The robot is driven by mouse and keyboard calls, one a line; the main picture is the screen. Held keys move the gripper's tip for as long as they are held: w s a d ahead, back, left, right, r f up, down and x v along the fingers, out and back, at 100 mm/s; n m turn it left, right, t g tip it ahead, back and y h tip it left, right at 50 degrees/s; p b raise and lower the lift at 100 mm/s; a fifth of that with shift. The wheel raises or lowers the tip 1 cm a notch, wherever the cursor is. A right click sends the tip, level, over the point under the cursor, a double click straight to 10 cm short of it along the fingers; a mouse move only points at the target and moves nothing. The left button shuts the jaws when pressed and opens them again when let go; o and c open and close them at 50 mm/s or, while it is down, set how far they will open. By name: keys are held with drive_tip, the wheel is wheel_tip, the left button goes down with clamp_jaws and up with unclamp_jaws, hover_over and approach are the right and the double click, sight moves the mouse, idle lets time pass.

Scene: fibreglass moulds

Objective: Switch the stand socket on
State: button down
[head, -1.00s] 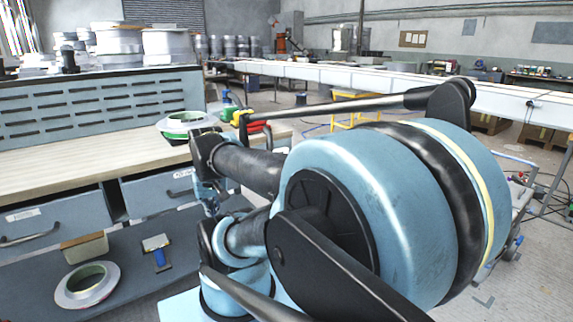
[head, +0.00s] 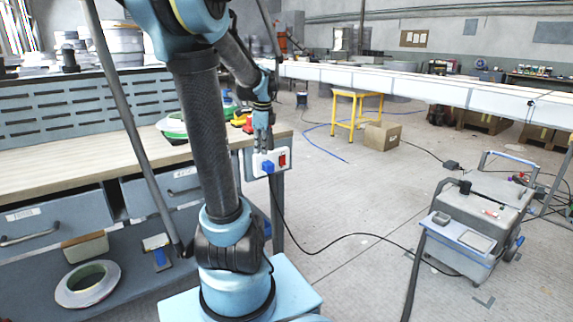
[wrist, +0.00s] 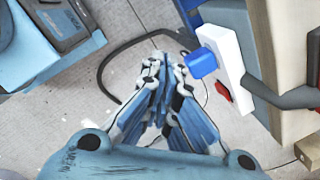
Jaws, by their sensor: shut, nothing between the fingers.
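The stand socket (head: 254,166) is a white plate on the end of the workbench, with a blue plug (head: 268,167) at its left and a red switch (head: 282,159) at its right. My gripper (head: 263,146) is shut and empty, pointing down just above the blue plug in the head view. In the wrist view the closed fingers (wrist: 160,72) hang left of the socket plate (wrist: 224,52), apart from the blue plug (wrist: 203,62). The red switch (wrist: 222,91) shows partly there. I cannot tell which way the switch is set.
The workbench top (head: 95,158) holds a tape roll and coloured tools near its right end. A black cable (head: 340,237) runs from the socket area to a grey wheeled machine (head: 478,222). A cardboard box (head: 382,136) stands behind. The floor right of the bench is mostly clear.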

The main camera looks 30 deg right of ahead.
sight(283, 161)
drive_tip(key=d+f+m, duration=0.1)
drive_tip(key=d+m, duration=0.8)
drive_tip(key=d, duration=0.6)
drive_tip(key=shift+w+d, duration=0.3)
drive_tip(key=shift+d, duration=0.1)
drive_tip(key=shift+f, duration=0.1)
drive_tip(key=shift+w+a+f, duration=0.1)
drive_tip(key=shift+w+f, duration=0.75)
drive_tip(key=shift+f, duration=0.9)
drive_tip(key=shift+w+a+f, duration=0.1)
drive_tip(key=shift+w+f, duration=0.8)
drive_tip(key=shift+f, duration=0.8)
drive_tip(key=shift+w+a+f, duration=0.1)
drive_tip(key=shift+w+f, duration=0.75)
drive_tip(key=shift+f, duration=0.9)
